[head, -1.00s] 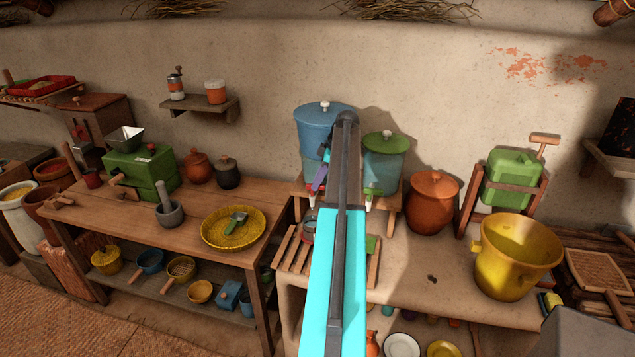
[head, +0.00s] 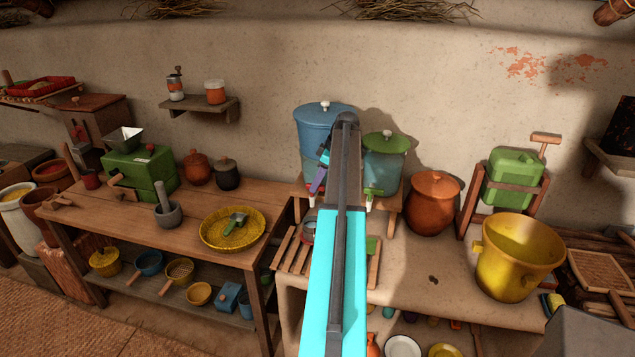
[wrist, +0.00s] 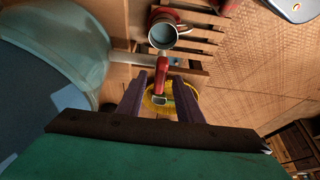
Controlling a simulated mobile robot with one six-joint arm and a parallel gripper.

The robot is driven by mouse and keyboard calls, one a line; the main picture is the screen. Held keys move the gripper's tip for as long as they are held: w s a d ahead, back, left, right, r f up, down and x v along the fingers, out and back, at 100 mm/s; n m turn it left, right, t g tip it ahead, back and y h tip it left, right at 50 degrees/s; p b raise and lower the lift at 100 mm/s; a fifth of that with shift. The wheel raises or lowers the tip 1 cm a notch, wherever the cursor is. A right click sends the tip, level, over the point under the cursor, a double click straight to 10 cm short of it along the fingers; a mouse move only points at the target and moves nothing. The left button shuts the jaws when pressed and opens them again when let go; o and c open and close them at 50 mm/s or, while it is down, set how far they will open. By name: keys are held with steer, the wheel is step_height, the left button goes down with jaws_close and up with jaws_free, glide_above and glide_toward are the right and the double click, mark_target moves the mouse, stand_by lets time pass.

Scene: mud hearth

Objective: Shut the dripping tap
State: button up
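The blue water vessel (head: 312,120) stands on a low wooden stand at the back, with a green-lidded vessel (head: 385,165) to its right. In the wrist view a red tap (wrist: 161,66) shows beside the bluish vessel wall (wrist: 85,35). My gripper (wrist: 160,92) is open, its two purple fingers on either side of the red tap's lower part, with gaps visible. I cannot tell whether they touch it. In the head view my gripper (head: 319,178) is at the front of the blue vessel, partly behind my arm. A red mug (wrist: 163,32) shows past the tap. No drip is visible.
A slatted wooden rack (head: 290,252) lies in front of the stand. An orange-brown clay pot (head: 433,205) and a yellow pot (head: 515,262) stand to the right. A yellow basket (head: 217,236) with a green scoop lies on the left table.

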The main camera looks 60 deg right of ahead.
steer(key=shift+r, duration=0.15)
steer(key=b+v, duration=0.3)
steer(key=v, duration=1)
steer(key=shift+s+r+b, duration=0.15)
steer(key=shift+r+b, duration=0.05)
steer(key=shift+b, duration=0.15)
steer(key=shift+d, duration=0.1)
